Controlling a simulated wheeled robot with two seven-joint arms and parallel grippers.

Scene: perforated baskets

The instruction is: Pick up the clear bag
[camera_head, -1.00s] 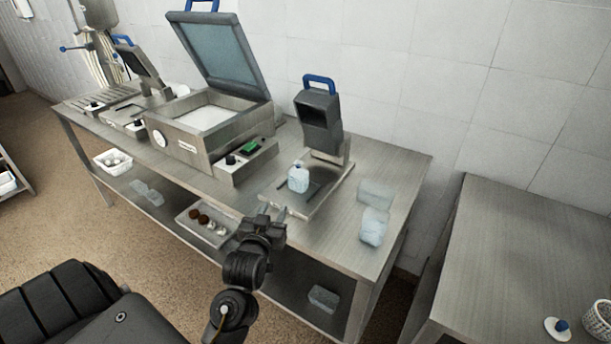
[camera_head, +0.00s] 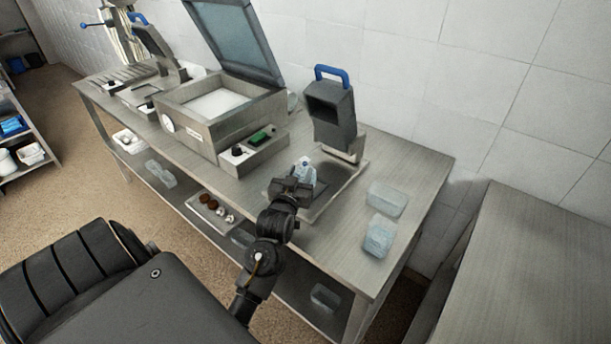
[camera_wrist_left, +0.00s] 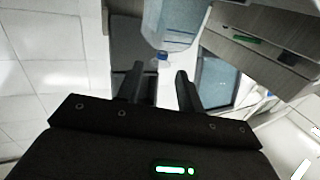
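The clear bag (camera_head: 304,170) is a small, pale translucent thing with a blue spot, upright on the plate of the sealing machine (camera_head: 334,190) on the steel table. My left gripper (camera_head: 297,181) is right in front of it and hides its lower part. In the left wrist view the clear bag (camera_wrist_left: 176,22) is beyond the fingers, with a blue piece (camera_wrist_left: 161,56) at its near end. The left gripper (camera_wrist_left: 158,76) is open, with nothing seen between its fingers. Touching cannot be told. My right gripper is out of view.
The sealing machine's dark head (camera_head: 331,112) stands just behind the bag. Two clear containers (camera_head: 387,198) (camera_head: 379,238) lie to the right on the table. A larger machine (camera_head: 222,110) with a raised lid stands left. A tray (camera_head: 232,228) sits on the lower shelf.

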